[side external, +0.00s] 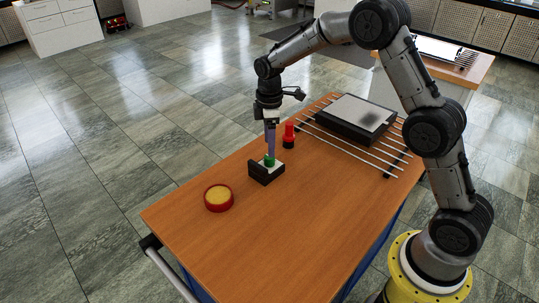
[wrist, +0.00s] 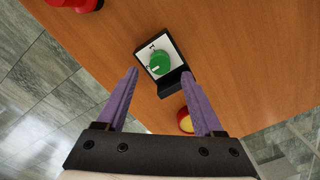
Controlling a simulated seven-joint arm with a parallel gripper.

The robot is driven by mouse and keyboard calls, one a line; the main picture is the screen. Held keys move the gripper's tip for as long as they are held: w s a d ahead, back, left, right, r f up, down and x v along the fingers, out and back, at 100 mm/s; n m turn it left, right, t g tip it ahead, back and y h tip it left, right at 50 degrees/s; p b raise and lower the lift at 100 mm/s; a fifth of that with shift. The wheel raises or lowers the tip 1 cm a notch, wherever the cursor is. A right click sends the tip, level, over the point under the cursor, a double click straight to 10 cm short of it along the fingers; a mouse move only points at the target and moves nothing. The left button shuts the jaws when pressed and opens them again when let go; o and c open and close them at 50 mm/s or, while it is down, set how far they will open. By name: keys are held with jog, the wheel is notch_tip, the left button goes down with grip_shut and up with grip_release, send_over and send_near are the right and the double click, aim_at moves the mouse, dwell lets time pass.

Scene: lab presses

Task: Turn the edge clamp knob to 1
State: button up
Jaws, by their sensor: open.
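The edge clamp knob is green (wrist: 159,63) and round, set on a white dial face (wrist: 147,51) with dark marks, in the wrist view. The marks are too small to read for certain. The dial sits in a small black housing (side external: 266,177) on the wooden table; in the side view the green knob (side external: 268,161) shows at its top. My gripper (wrist: 166,85) is open, with purple fingers spread apart and nothing between them. In the side view my gripper (side external: 270,152) points down just above the knob; whether it touches cannot be told.
The wooden table (side external: 180,222) also holds a red round dish with a yellow top (side external: 219,198), a red cylinder (side external: 289,134), and a dark flat device (side external: 352,117) on metal rods at the back right. The front middle of the table is clear.

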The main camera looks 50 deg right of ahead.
aim_at(269, 160)
jog(key=shift+f, duration=2.65)
grip_shut()
